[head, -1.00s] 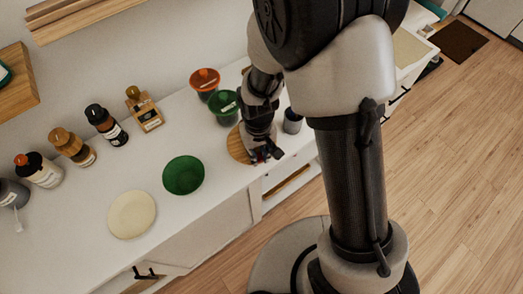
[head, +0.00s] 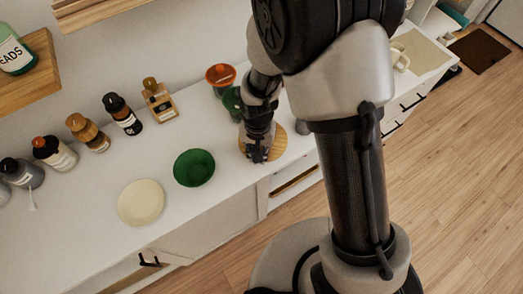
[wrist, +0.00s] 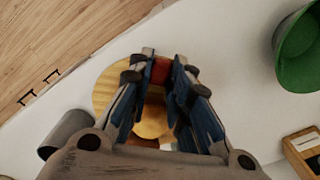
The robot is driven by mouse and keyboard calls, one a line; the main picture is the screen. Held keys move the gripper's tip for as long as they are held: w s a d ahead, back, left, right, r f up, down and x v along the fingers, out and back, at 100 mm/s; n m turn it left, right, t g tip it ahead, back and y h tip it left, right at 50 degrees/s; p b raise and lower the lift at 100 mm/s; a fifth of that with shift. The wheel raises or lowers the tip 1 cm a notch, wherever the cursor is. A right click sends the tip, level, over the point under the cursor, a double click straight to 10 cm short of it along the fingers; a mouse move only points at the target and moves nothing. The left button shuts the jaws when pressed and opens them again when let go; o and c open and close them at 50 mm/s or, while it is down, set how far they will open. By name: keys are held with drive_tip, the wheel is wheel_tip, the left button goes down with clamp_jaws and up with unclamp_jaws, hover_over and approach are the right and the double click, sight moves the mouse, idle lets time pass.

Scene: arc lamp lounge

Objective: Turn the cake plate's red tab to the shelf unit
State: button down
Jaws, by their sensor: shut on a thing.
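The cake plate is a round, light wooden disc (head: 277,151) on the white counter, and it also shows in the wrist view (wrist: 104,92). Its red tab (wrist: 190,73) is at the fingertips in the wrist view; my fingers hide part of it. My gripper (head: 257,158) reaches down over the plate's left front side in the head view. In the wrist view my gripper (wrist: 164,65) is shut on the red tab, with its blue-padded fingers on either side. I cannot tell which furniture is the shelf unit.
A green bowl (head: 195,168) and a cream plate (head: 141,202) stand left of the cake plate. An orange bowl (head: 220,75) is behind it, and a grey cup (wrist: 62,130) is close by. Several bottles line the wall. Wooden wall shelves (head: 27,60) are upper left.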

sight(245, 149)
drive_tip(key=shift+w+a+m+p, duration=0.2)
drive_tip(key=shift+a+m, duration=0.4)
drive_tip(key=shift+m, duration=0.5)
drive_tip(key=shift+w+a+m+p, duration=0.1)
drive_tip(key=shift+w+a+m, duration=0.15)
drive_tip(key=shift+a+m, duration=0.6)
drive_tip(key=shift+w+a+m+p, duration=0.1)
drive_tip(key=shift+w+a+m, duration=0.15)
drive_tip(key=shift+m, duration=0.55)
drive_tip(key=shift+w+a+m+p, duration=0.1)
drive_tip(key=shift+w+a+m, duration=0.2)
drive_tip(key=shift+m, duration=0.55)
drive_tip(key=shift+w+a+m+p, duration=0.1)
drive_tip(key=shift+w+m, duration=0.25)
drive_tip(key=shift+m, duration=0.45)
drive_tip(key=shift+w, duration=0.1)
drive_tip(key=c, duration=1.5)
unclamp_jaws()
drive_tip(key=shift+r, duration=0.1)
wheel_tip(245, 149, up, 12)
drive_tip(key=shift+f, duration=0.1)
